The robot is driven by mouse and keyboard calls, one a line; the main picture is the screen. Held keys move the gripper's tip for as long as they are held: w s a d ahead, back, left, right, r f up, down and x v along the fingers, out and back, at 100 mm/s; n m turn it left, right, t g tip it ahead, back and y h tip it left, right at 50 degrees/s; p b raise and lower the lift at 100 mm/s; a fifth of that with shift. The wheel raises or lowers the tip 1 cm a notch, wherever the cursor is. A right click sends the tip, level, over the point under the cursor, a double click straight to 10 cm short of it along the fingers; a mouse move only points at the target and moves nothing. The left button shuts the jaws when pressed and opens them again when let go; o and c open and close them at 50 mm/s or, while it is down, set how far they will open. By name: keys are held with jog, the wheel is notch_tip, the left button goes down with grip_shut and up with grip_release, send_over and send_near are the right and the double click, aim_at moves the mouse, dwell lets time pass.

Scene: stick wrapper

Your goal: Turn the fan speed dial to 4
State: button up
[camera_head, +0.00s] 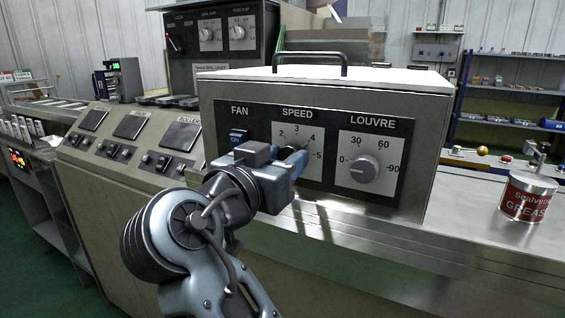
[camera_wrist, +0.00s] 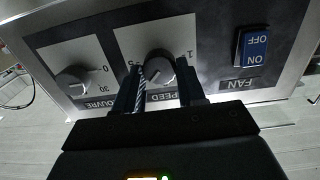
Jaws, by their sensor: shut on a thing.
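The speed dial (camera_wrist: 160,66) is a round grey knob on a pale scale plate under the word SPEED. In the wrist view it appears upside down between the two dark fingers of my gripper (camera_wrist: 160,88), which are shut on it. In the head view my gripper (camera_head: 292,163) reaches the dial from the lower left and hides most of it. The scale numbers 2, 3, 4 and 5 show around it in the head view. I cannot tell surely which number the dial points to.
The louvre knob (camera_head: 363,169) is right of the speed dial, and the blue fan switch (camera_head: 238,137) is left of it. These controls sit on a metal control box (camera_head: 430,150) with a top handle. A red grease can (camera_head: 527,197) stands on the bench at right.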

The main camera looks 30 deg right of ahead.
jog(key=o, duration=1.1)
jog(key=shift+c, duration=0.2)
jog(key=shift+a, duration=0.1)
jog(key=v, duration=0.7)
jog(key=shift+s+a, duration=0.2)
jog(key=shift+a, duration=0.1)
